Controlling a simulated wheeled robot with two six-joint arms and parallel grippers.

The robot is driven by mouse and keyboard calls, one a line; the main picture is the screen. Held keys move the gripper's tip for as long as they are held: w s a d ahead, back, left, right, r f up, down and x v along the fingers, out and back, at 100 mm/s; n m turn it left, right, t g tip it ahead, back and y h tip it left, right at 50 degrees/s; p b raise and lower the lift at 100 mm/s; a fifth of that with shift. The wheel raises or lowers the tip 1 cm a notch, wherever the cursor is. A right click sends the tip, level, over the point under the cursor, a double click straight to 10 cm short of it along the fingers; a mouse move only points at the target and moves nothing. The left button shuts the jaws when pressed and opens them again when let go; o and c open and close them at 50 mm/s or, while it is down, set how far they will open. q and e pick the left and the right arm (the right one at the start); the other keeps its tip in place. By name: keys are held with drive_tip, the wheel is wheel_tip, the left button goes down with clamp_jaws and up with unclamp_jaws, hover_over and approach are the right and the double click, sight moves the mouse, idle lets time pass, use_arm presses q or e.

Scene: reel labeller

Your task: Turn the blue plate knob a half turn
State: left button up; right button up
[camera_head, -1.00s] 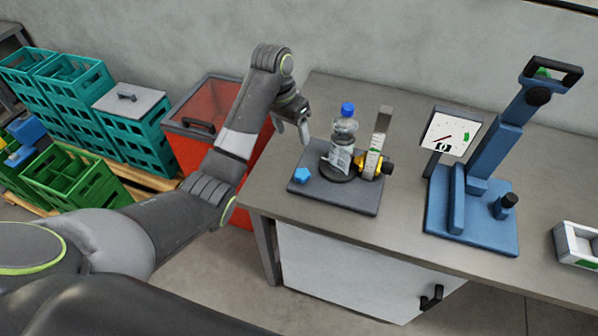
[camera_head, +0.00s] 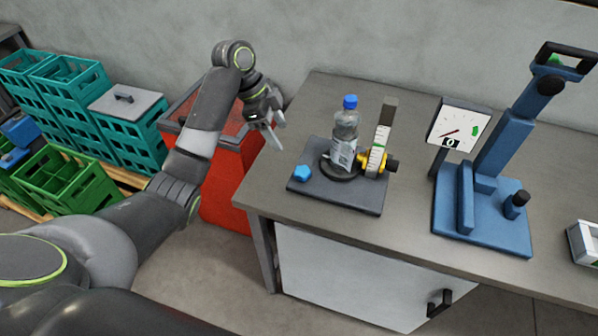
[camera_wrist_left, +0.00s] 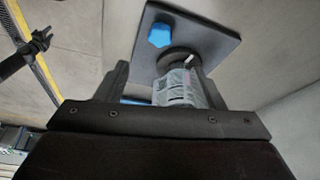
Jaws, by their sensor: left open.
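The blue plate knob (camera_head: 302,173) sits at the near left corner of a dark grey plate (camera_head: 340,197) on the bench. A clear bottle with a blue cap (camera_head: 345,133) stands upright on a round black base in the middle of the plate. My left gripper (camera_head: 276,138) is open and empty, to the left of the plate and apart from the knob. In the left wrist view the knob (camera_wrist_left: 161,35) shows beyond the fingers, near the plate's edge, with the labelled bottle (camera_wrist_left: 181,88) partly hidden by the gripper. My right gripper is not in the head view.
A graduated upright with a yellow part (camera_head: 377,155) stands right of the bottle. A blue press with a dial gauge (camera_head: 459,129) stands further right. A red bin (camera_head: 228,182) is left of the bench (camera_head: 405,242). Teal crates (camera_head: 137,130) and green crates (camera_head: 67,180) stand on the far left.

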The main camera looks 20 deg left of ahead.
use_arm(q)
drive_tip(key=b, duration=0.4)
approach(302, 171)
drive_tip(key=p+x, duration=0.1)
drive_tip(key=x, duration=0.6)
drive_tip(key=shift+p, duration=0.35)
drive_tip(key=shift+w+d+f, duration=0.1)
drive_tip(key=shift+d+f, duration=0.05)
drive_tip(key=shift+f, duration=0.5)
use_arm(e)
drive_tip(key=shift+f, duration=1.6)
use_arm(q)
drive_tip(key=c, duration=1)
drive_tip(key=shift+r+p, duration=0.2)
drive_tip(key=shift+p, duration=0.4)
drive_tip(key=shift+f+n+t+p, duration=0.15)
drive_tip(key=shift+n+t+p, duration=0.15)
drive_tip(key=shift+n+p, duration=0.35)
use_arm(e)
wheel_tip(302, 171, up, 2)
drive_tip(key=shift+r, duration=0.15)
